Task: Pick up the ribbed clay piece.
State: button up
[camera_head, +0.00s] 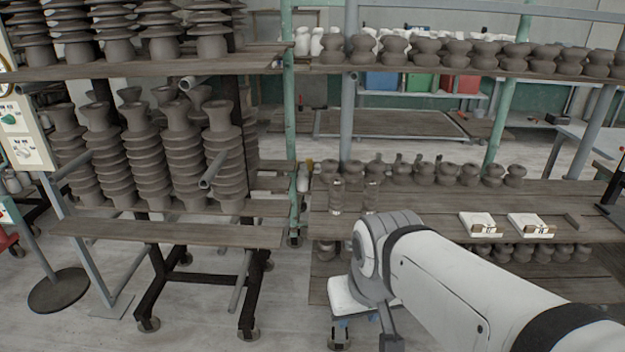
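Several tall dark-grey ribbed clay pieces stand upright in a row on the left rack's middle shelf; the rightmost front one (225,155) is partly crossed by a grey rack bar. More ribbed clay pieces (210,35) with wider discs stand on the shelf above, cut off by the top edge. I cannot tell which single piece is meant. My white arm reaches in from the lower right, to the right of the left rack. My gripper does not show clearly; the arm's joint ends in front of the right shelf, apart from the ribbed pieces.
The right rack holds small rounded clay pieces (447,172) on its wooden shelf (420,205), with two white blocks (478,224) (530,225). Two small greyish upright things (337,197) (371,196) stand near my arm. A green post (290,120) separates the racks. Open floor (200,320) lies below.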

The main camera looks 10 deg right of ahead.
aim_at(337, 190)
jog(key=i, duration=1.35)
jog(key=u, duration=0.05)
